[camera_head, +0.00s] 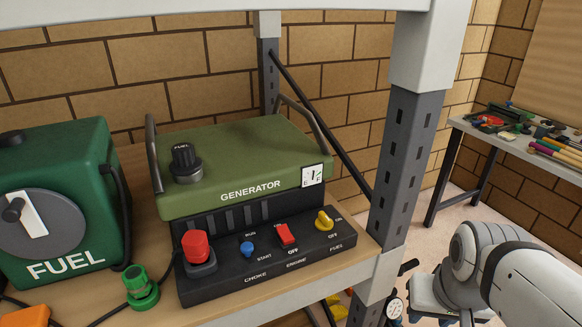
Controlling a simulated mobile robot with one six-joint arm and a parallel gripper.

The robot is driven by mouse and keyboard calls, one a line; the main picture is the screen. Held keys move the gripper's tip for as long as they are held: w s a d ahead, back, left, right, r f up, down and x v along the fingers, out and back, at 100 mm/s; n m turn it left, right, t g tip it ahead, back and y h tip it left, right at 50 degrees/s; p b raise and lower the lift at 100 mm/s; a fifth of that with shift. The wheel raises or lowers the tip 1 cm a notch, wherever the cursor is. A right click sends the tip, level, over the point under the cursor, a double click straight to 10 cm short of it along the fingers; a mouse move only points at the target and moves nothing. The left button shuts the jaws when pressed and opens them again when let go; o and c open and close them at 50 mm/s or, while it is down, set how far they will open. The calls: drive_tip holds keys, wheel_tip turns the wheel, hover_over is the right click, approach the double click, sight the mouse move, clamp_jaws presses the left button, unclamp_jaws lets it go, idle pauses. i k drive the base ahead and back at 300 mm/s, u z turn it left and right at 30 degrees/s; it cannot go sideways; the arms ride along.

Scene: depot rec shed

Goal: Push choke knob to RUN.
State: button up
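The olive-green generator (245,160) sits on a wooden shelf, with a black control panel (225,281) at its front. The small blue choke knob (248,247) is on this panel, above the word CHOKE. RUN is printed above the knob and START to its lower right. The knob is too small to tell which position it is in. A larger red knob (195,246) is to its left, and a red engine switch (284,234) and a yellow fuel knob (324,220) are to its right. My gripper is out of view; only part of my white arm shows at lower right.
A grey shelf post (402,150) stands right of the generator, between it and my arm. A green FUEL tank (60,190) and a green fitting (140,287) are at left. A bench (465,128) with tools is at far right. Space before the panel looks clear.

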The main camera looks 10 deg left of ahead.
sight(246, 249)
drive_tip(key=u, duration=0.95)
drive_tip(key=k, duration=0.7)
drive_tip(key=u, duration=0.25)
drive_tip(key=i, duration=0.5)
